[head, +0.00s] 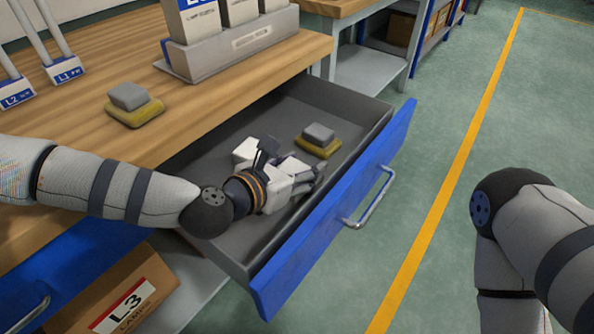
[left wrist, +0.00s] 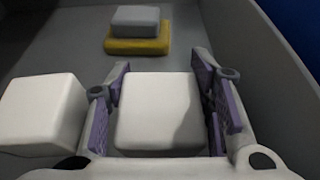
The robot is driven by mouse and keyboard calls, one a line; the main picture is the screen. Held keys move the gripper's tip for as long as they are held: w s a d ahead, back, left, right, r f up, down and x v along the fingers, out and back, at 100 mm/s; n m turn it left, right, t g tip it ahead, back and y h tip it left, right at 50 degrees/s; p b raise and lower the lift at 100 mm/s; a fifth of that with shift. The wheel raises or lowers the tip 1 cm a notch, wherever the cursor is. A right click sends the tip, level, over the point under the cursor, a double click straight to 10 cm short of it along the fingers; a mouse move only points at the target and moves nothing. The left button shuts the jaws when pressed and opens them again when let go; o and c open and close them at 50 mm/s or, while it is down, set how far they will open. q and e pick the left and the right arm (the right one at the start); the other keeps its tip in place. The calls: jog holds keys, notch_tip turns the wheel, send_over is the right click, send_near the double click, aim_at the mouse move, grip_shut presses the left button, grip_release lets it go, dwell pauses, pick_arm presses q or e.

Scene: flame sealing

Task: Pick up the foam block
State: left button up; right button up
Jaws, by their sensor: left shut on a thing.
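A white foam block (left wrist: 160,112) sits between the two purple-padded fingers of my left gripper (left wrist: 165,120) in the left wrist view. The fingers are shut on its sides. In the head view my left gripper (head: 293,172) reaches down into the open drawer and partly hides this block. A second white block (left wrist: 42,112) lies left of the gripper in the left wrist view. It also shows in the head view (head: 245,150), close beside the gripper. Whether the held block touches the drawer floor I cannot tell. My right gripper is out of view.
The drawer (head: 340,100) has a blue front with a metal handle (head: 370,197). A grey block on a yellow pad (head: 318,146) lies in it beyond the gripper. A similar pair (head: 133,110) lies on the wooden bench. A grey holder (head: 235,48) with boxes stands behind.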

pick_arm(q)
notch_tip(320, 180, up, 28)
jog(key=p, duration=0.5)
jog(key=s+a+f+m+g+h, duration=0.1)
jog(key=s+a+f, duration=0.1)
jog(key=a, duration=0.4)
jog(key=s+a+f+m+h, duration=0.1)
jog(key=s+a+f, duration=0.15)
jog(key=a, duration=0.25)
jog(key=s+a+f+g, duration=0.1)
jog(key=s+a+f, duration=0.2)
jog(key=s+f, duration=0.2)
jog(key=s+a+f+m+g+h+p, duration=0.1)
jog(key=s+a+f, duration=0.2)
jog(key=s+f, duration=0.2)
jog(key=s, duration=0.2)
jog(key=shift+s+a+f+m, duration=0.2)
jog(key=shift+s+a+m, duration=0.05)
jog(key=shift+s+m, duration=0.1)
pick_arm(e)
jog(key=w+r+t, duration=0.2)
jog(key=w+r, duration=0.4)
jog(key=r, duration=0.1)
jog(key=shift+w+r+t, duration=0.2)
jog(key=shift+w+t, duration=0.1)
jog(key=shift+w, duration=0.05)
